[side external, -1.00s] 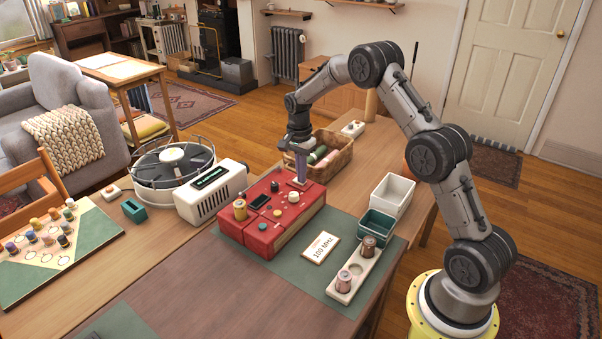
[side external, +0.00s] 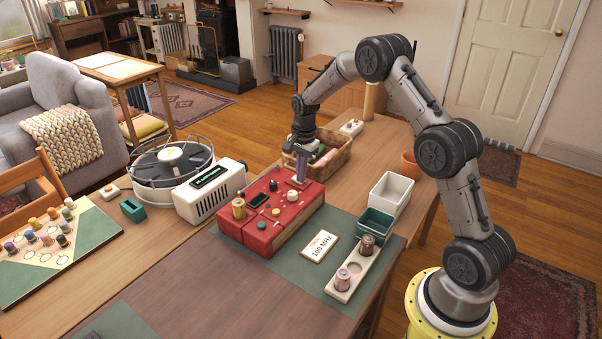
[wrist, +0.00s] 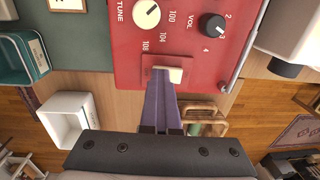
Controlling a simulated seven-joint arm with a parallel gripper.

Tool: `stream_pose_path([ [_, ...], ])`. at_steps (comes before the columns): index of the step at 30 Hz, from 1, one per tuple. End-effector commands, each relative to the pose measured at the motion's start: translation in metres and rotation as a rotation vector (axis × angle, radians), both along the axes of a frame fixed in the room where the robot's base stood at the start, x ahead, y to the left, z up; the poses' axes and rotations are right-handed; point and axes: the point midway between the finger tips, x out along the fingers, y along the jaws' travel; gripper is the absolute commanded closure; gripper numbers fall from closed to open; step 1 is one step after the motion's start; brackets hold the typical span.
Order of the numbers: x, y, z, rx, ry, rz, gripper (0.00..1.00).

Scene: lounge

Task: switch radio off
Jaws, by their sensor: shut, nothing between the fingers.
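The red radio (side external: 262,232) sits on the green mat, with several knobs and a dark display on its top. In the wrist view its red panel (wrist: 125,45) shows a cream TUNE knob (wrist: 146,13) and a black VOL knob (wrist: 212,26). A cream switch lever (wrist: 172,74) stands at the panel's near edge. My gripper (side external: 298,181) is shut and empty, pointing down at the radio's far edge. In the wrist view its purple fingertips (wrist: 160,80) are right at the lever and partly cover it. I cannot tell whether they touch.
A wicker basket (side external: 335,162) stands just behind the gripper. A white bin (side external: 391,192) and a green bin (side external: 375,226) are to the right. A white slatted device (side external: 215,203) stands close left of the radio.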

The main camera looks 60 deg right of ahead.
Motion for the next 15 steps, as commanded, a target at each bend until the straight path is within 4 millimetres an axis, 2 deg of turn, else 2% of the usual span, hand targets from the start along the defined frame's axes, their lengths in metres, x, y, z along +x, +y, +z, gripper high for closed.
stream_pose_path([
  [1, 0.002, 0.0, -0.011, 0.001, 0.005, -0.001, 1.0],
  [8, 0.01, 0.001, -0.009, 0.002, 0.001, -0.001, 1.0],
  [11, 0.01, 0.002, -0.003, 0.003, 0.0, 0.0, 1.0],
  [15, 0.004, 0.001, 0.017, 0.003, 0.006, 0.0, 1.0],
])
